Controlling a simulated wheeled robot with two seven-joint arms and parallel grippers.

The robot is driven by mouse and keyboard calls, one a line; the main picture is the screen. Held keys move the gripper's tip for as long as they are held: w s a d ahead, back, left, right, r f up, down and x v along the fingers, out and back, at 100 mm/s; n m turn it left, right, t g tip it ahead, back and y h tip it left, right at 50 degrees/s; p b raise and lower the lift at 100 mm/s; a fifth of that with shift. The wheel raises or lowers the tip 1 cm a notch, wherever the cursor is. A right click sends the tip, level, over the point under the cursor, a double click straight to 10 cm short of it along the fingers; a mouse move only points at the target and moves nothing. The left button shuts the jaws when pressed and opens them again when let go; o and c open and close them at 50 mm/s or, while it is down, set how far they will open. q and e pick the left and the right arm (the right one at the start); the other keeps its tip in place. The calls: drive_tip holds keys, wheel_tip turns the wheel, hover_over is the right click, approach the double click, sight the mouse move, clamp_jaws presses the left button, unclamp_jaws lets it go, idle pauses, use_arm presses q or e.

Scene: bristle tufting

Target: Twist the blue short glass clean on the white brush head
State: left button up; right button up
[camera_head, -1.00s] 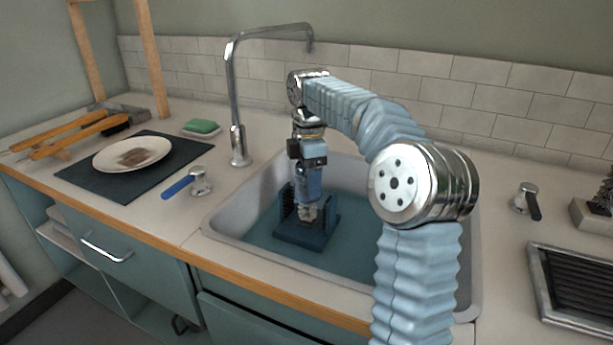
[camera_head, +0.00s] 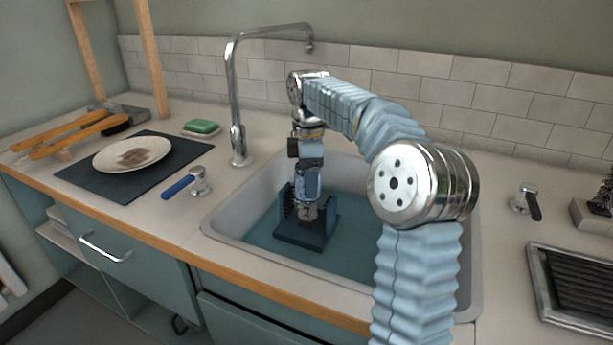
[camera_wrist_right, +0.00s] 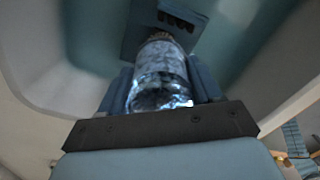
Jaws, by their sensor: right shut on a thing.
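My right gripper (camera_head: 307,196) points straight down over the sink and is shut on the blue short glass (camera_wrist_right: 160,72). In the right wrist view the glass is bluish and see-through, held between two blue fingers. Its far end meets a brownish, bristly tip (camera_wrist_right: 160,38) on a dark blue brush base (camera_head: 303,238). The base stands in the sink, with upright brush parts beside the gripper. I cannot make out a white brush head; the glass and gripper cover the middle of the base. My left gripper is not in view.
The grey sink (camera_head: 236,215) holds bluish water around the base. A chrome faucet (camera_head: 234,100) rises behind it. A soiled plate (camera_head: 105,160) on a dark mat, long wooden-handled brushes and green soap (camera_head: 201,126) lie left. A ribbed dark tray (camera_head: 535,270) lies right.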

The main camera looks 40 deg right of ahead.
drive_tip(key=shift+m, duration=1)
wheel_tip(320, 180, up, 9)
drive_tip(key=shift+r, duration=0.55)
